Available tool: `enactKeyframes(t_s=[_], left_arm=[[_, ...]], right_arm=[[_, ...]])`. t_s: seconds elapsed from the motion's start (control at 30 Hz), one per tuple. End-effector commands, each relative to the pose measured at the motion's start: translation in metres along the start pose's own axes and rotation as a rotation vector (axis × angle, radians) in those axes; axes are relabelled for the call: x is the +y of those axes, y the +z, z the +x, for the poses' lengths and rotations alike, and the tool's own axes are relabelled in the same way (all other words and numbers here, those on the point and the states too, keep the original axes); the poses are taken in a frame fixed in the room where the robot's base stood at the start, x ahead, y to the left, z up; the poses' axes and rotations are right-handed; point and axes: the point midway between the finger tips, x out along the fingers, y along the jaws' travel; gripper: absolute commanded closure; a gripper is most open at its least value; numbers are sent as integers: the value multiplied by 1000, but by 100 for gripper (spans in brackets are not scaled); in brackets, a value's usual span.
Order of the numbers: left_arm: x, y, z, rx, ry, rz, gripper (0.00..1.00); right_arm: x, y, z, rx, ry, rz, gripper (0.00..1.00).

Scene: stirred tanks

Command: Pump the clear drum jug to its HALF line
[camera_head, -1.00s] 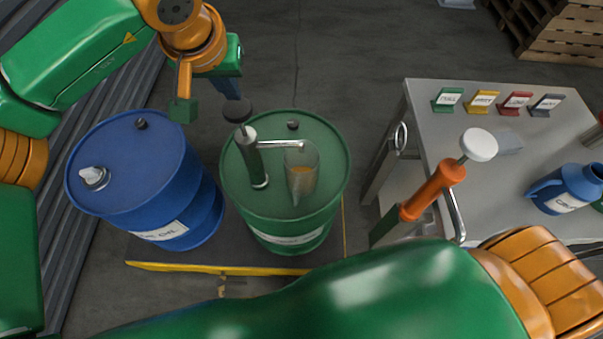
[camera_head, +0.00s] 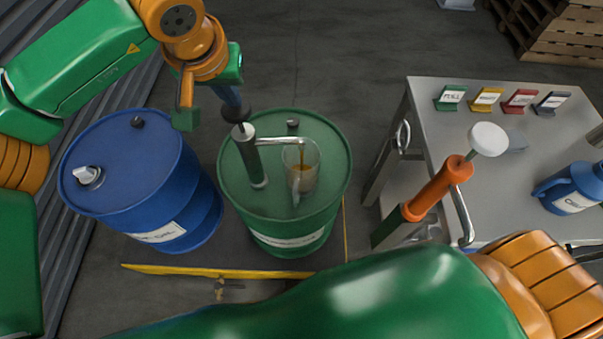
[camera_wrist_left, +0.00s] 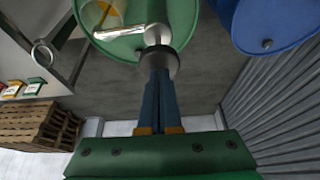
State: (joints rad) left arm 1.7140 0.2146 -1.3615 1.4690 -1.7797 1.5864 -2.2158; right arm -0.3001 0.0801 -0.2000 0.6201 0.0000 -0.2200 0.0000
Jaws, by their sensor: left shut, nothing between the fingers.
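The green drum (camera_head: 235,195) carries a hand pump (camera_head: 250,160) with a black knob (camera_head: 237,114) and a steel spout. The clear jug (camera_head: 312,163) stands on the drum top under the spout end. A thin amber stream falls into it and amber liquid lies inside; I cannot read its lines or level. My left gripper (camera_head: 231,98) is shut and empty, its fingertips at the top of the knob, seemingly touching it. In the left wrist view the shut fingers (camera_wrist_left: 159,85) meet the knob (camera_wrist_left: 158,64). My right gripper is not in view.
Right is a grey bench (camera_head: 450,120) with several coloured label cards and a blue jug (camera_head: 572,187). An orange pump (camera_head: 438,190) with a white knob stands near it. My right arm crosses the foreground.

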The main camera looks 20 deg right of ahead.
Motion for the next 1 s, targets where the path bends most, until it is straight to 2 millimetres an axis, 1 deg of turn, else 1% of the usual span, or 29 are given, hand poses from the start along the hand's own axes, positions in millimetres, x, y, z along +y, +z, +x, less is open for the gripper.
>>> enactKeyframes(t_s=[0.03, 1.0], left_arm=[[0, 2, 3, -2, 0, 0, 100], [0, 13, 30, -2, 0, 0, 100]], right_arm=[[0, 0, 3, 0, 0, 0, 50], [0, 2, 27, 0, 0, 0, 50]])
